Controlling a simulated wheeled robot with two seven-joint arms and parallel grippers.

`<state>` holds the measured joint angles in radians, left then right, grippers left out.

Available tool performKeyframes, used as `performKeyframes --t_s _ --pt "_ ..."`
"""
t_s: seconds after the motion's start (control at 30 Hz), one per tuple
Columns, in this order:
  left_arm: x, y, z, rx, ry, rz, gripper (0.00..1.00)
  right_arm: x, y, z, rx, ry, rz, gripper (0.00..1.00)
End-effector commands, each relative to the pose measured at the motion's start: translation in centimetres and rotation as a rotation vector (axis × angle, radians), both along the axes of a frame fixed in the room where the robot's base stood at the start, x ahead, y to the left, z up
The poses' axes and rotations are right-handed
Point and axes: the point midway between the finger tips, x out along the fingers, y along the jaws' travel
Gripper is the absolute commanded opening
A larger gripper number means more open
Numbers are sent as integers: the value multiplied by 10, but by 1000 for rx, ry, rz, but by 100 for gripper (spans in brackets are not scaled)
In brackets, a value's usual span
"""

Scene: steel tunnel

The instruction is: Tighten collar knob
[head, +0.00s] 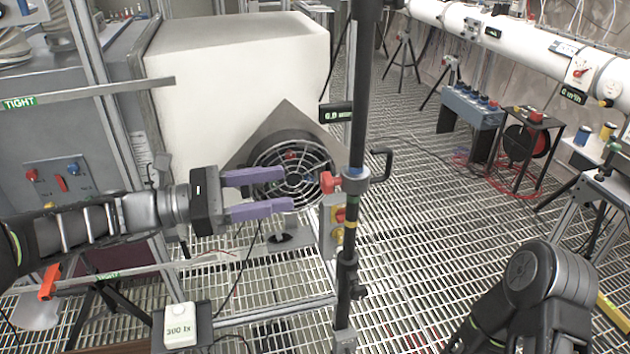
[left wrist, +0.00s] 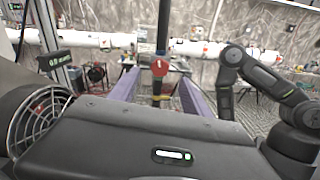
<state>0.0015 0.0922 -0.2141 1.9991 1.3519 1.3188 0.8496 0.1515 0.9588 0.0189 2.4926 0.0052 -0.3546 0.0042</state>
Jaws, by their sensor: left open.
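A red collar knob (head: 328,182) sticks out to the left from a grey collar (head: 355,181) on a dark upright pole (head: 362,100). A dark crank handle (head: 383,163) stands out on the collar's right side. My left gripper (head: 289,190) has purple fingers, open and empty, pointing right at the knob from a short distance. In the left wrist view the knob (left wrist: 160,67) shows as a red disc with a white mark, in line with the gap between the fingers (left wrist: 160,92). My right arm shows at the lower right; its gripper cannot be made out.
A round fan grille (head: 292,170) sits behind the left fingers. A small black display (head: 336,112) is beside the pole above the knob. Red and yellow fittings (head: 338,222) sit on a plate below the collar. A light meter (head: 180,326) stands at the lower left. Open grating floor lies right of the pole.

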Motion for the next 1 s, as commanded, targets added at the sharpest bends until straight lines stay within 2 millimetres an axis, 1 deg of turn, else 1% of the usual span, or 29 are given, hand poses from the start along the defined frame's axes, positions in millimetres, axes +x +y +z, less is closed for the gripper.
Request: performKeyframes --t_s 0.17,0.4,0.53,0.67,0.9,1.0 --pt "5 -17 2 -1 1 -3 56 -1 0 5 -1 2 0 32" --pt "16 -53 2 0 2 -4 56 -2 -1 14 -3 5 -1 32" --pt "21 -67 1 0 2 -3 56 -3 -1 17 -5 8 -2 32" --pt "23 -73 0 0 0 -2 56 -3 -1 18 -5 8 -2 32" --pt "23 -73 0 1 0 -1 56 -3 -1 17 -5 8 -2 32" --pt "23 -73 0 1 0 -1 48 -3 -1 17 -5 8 -2 32"
